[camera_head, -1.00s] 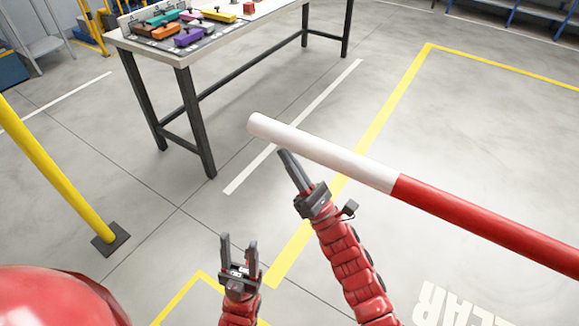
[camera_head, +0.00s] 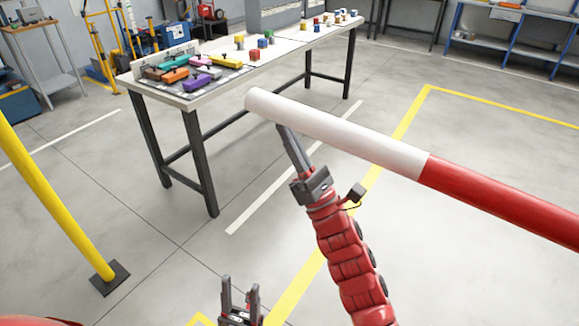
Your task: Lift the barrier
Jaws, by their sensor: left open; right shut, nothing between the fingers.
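The barrier is a long round pole, with a white end section (camera_head: 335,132) and a red section (camera_head: 500,202) running out of the right edge. It slants from upper left to lower right across the camera_head view. My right gripper (camera_head: 284,130) is shut and empty. Its fingertips are at the underside of the white section near its free end; I cannot tell whether they touch it. My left gripper (camera_head: 240,284) is open and empty, low in the view and well below the pole.
A table (camera_head: 120,78) with colored blocks and tools stands behind the pole's free end. A yellow post (camera_head: 55,195) on a dark base stands at left. A blue-framed shelf (camera_head: 510,45) is at back right. Floor with yellow and white lines is clear around the pole.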

